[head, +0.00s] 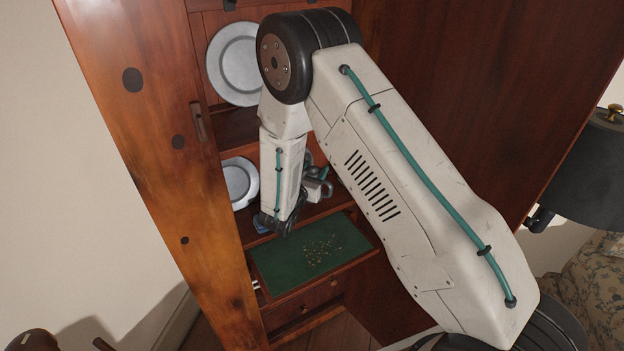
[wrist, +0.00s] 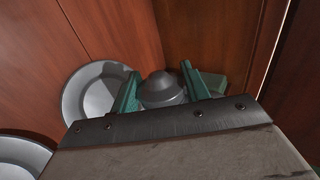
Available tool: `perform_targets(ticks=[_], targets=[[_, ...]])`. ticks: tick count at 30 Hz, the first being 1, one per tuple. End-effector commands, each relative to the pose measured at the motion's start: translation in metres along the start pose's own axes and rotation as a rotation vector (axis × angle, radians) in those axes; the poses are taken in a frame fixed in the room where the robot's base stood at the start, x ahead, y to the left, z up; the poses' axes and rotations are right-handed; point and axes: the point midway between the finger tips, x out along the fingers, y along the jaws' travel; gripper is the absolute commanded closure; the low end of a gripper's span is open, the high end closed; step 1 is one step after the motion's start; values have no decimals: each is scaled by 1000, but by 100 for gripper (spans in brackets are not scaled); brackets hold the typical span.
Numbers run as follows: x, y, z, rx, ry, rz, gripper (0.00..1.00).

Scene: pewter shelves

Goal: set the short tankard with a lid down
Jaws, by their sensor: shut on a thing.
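The short tankard with a lid (wrist: 162,90) is grey pewter with a domed lid, seen from above in the wrist view. My gripper (wrist: 160,72) is shut on it, with one green finger on each side. The tankard's lower part is hidden behind the gripper body, so I cannot tell whether its base touches a surface. In the head view my arm reaches into the cabinet and ends above the back of the green-topped board; the tankard cannot be made out there.
A large pewter plate (head: 236,66) leans on the upper shelf. A smaller plate (head: 240,183) leans lower left, near the cabinet's side. The green-topped board (head: 285,268) bears small scattered bits. A dark lamp (head: 590,160) stands at right, outside the cabinet.

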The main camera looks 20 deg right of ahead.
Motion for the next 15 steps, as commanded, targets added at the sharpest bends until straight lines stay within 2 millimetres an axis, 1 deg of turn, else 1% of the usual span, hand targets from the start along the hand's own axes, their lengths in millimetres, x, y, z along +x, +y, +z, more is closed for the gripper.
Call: perform_targets(ticks=[2,3,6,9,15], targets=[[4,5,0,1,-1,0,100],[6,7,-4,-2,0,1,100],[4,6,-22,-4,1,1,100],[4,6,-34,-2,0,1,100],[4,6,-35,1,-1,1,100]])
